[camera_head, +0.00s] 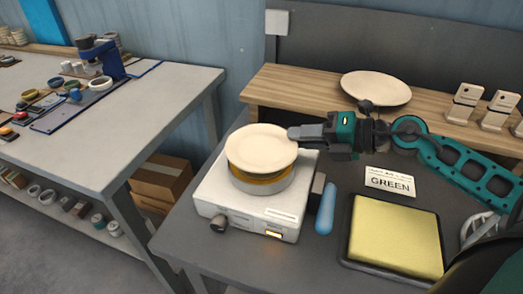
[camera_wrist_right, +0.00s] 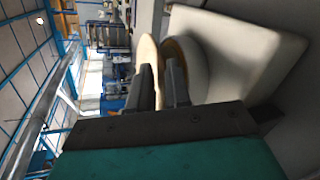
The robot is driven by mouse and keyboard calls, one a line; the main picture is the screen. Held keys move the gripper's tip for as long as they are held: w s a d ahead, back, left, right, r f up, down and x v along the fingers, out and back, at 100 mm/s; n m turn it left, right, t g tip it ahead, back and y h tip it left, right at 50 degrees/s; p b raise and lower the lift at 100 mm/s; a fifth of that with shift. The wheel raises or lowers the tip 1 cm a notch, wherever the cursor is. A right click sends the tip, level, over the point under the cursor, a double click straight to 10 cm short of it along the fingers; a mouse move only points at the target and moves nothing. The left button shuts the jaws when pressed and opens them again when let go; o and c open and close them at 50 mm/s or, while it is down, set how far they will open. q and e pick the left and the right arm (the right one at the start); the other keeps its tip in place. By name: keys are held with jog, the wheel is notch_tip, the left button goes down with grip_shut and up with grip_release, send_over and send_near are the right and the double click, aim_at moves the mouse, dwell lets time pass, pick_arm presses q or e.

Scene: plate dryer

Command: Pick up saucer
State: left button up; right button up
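A cream saucer (camera_head: 261,149) lies on a round turntable (camera_head: 264,182) with an amber band, on top of a white box-shaped device. My right gripper (camera_head: 291,133) reaches in from the right to the saucer's right rim. In the right wrist view the saucer (camera_wrist_right: 149,50) shows nearly edge-on, and my right gripper (camera_wrist_right: 161,74) has its fingers on either side of the rim. Whether both fingers press on the rim is unclear. My left gripper is not in view.
The white device (camera_head: 226,206) stands on a dark table with a blue-handled tool (camera_head: 325,209), a yellow pad in a black tray (camera_head: 347,229) and a GREEN card (camera_head: 390,182). A larger cream plate (camera_head: 376,88) lies on the wooden shelf behind. A second workbench (camera_head: 150,105) stands left.

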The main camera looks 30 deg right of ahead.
jog(key=shift+x, duration=1.2)
jog(key=shift+c, duration=0.4)
grip_shut()
